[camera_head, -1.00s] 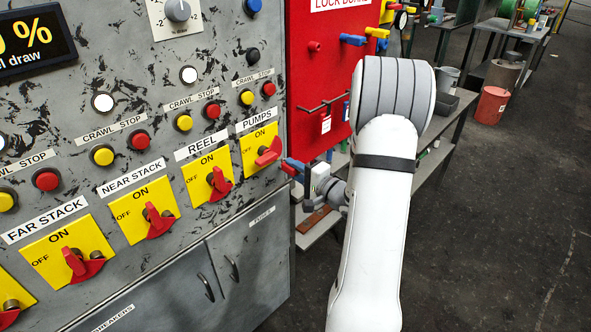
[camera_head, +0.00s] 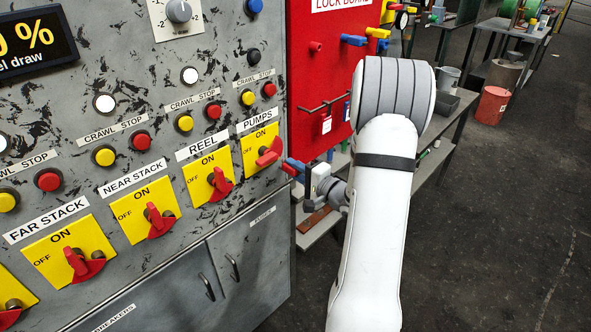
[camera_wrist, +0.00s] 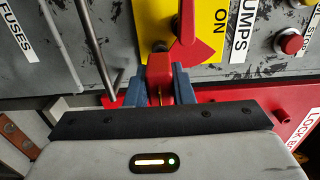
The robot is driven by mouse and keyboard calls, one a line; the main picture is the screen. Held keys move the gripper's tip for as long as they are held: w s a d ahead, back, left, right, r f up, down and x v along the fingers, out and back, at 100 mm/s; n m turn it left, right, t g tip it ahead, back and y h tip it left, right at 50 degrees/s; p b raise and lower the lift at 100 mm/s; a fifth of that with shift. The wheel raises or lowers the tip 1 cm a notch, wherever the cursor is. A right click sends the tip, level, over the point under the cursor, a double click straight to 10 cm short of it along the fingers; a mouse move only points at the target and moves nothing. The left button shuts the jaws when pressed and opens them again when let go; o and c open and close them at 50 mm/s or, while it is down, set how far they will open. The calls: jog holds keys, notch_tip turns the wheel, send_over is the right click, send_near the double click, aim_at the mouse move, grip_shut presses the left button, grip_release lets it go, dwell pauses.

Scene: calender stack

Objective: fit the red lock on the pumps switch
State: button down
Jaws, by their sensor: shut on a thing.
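The pumps switch (camera_head: 269,153) is on the grey panel, under the PUMPS label, with a yellow plate and a red handle. In the wrist view its red handle and fan-shaped part (camera_wrist: 191,48) are just beyond and right of my fingertips. My gripper (camera_wrist: 159,82) has blue fingers shut on the red lock (camera_wrist: 160,70), which points towards the switch. In the head view my gripper (camera_head: 297,168) is close to the panel's right edge, right of the switch. The lock looks very near the switch's lower part; I cannot tell whether they touch.
The red lock board (camera_head: 315,80) stands right of the panel, with pegs and locks sticking out. Below the switch is a cabinet door with a bar handle (camera_head: 232,267), close to my gripper in the wrist view (camera_wrist: 97,45). The floor at the right is open.

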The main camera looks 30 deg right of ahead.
jog(key=shift+x, duration=1.65)
jog(key=c, duration=0.8)
grip_release()
jog(key=shift+o, duration=0.2)
jog(key=shift+s, duration=0.1)
jog(key=p+v, duration=0.1)
jog(key=v, duration=0.6)
dwell(0.5)
